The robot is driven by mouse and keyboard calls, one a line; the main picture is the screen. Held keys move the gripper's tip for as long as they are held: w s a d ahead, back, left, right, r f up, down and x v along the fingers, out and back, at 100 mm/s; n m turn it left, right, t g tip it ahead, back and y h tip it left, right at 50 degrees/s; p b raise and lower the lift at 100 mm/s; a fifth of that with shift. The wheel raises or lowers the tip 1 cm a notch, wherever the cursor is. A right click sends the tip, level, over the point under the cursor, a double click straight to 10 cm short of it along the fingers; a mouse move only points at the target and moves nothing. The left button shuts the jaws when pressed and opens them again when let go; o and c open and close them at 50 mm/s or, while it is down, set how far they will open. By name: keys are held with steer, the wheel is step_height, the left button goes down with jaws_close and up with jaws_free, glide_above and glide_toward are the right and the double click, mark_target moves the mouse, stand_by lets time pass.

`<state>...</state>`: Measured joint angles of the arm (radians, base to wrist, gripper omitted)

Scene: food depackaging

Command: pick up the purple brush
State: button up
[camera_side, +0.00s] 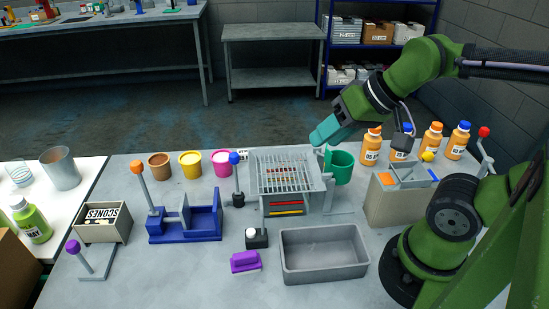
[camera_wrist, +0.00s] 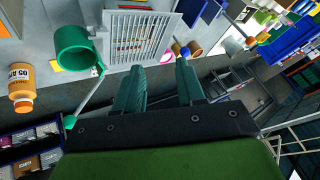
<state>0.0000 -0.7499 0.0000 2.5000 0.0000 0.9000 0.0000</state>
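The purple brush (camera_side: 245,262) lies on the table near its front edge in the side view, left of the grey bin (camera_side: 325,266) and in front of a small dark block with a white knob (camera_side: 252,234). I cannot make out the brush in the wrist view. My gripper (camera_side: 322,133) is raised above the back of the table, behind and to the right of the brush and well apart from it. In the wrist view my gripper (camera_wrist: 159,76) shows two green fingers spread apart with nothing between them.
A grill (camera_side: 285,175) stands behind the bin, with a green cup (camera_side: 341,167) at its right. A blue holder (camera_side: 187,222) is left of the brush. Orange bottles (camera_side: 371,148) and several colored tubs (camera_side: 190,164) line the back. Bare table lies left of the brush.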

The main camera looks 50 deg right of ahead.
steer(key=shift+o, duration=0.2)
stand_by(0.3)
steer(key=o, duration=0.5)
steer(key=shift+c, duration=0.2)
steer(key=n+g+h, duration=0.2)
steer(key=n+g, duration=0.5)
steer(key=n, duration=0.8)
glide_above(243, 255)
step_height(243, 255, down, 8)
step_height(243, 255, down, 11)
steer(key=shift+w+a, duration=0.1)
steer(key=shift+a, duration=0.05)
steer(key=shift+d+f, duration=0.2)
steer(key=shift+f, duration=2.4)
